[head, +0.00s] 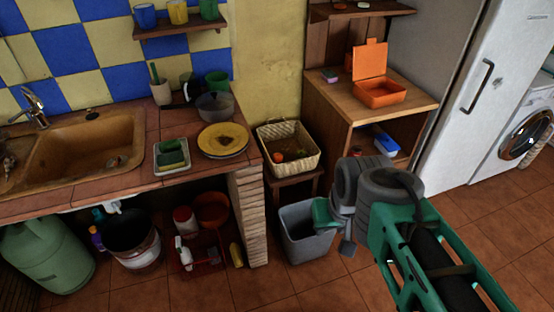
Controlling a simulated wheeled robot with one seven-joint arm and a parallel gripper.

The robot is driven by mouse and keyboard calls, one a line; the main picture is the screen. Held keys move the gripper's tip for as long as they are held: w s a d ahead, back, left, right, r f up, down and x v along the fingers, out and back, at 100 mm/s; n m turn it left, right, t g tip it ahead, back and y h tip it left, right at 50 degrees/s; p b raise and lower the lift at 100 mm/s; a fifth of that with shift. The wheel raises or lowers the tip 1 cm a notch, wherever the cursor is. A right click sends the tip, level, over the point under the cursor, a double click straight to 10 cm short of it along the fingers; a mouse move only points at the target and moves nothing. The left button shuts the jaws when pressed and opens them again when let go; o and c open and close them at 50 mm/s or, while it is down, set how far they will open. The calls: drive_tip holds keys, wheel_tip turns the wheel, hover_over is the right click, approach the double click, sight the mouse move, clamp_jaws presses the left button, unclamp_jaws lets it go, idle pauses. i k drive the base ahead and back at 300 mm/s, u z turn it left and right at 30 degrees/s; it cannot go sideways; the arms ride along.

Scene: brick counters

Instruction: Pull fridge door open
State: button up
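The white fridge (494,45) stands at the right, and its door appears shut. Its long dark vertical handle (477,87) is on the left part of the door front. My green and black arm comes in from the bottom right. My gripper (346,240) is at the arm's far end, low and left of the fridge, well apart from the handle. Part of it is hidden by the wrist, and I cannot tell whether its fingers are open or shut. Nothing is visibly held.
A wooden cabinet (325,92) with an open orange box (380,94) stands left of the fridge. A grey bin (300,236) is on the floor beside my gripper. A washing machine (524,140) stands right of the fridge. The tiled floor before the fridge is clear.

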sight(512, 39)
drive_tip(key=z, duration=1.95)
drive_tip(key=i, duration=2.25)
drive_tip(key=u, duration=2.85)
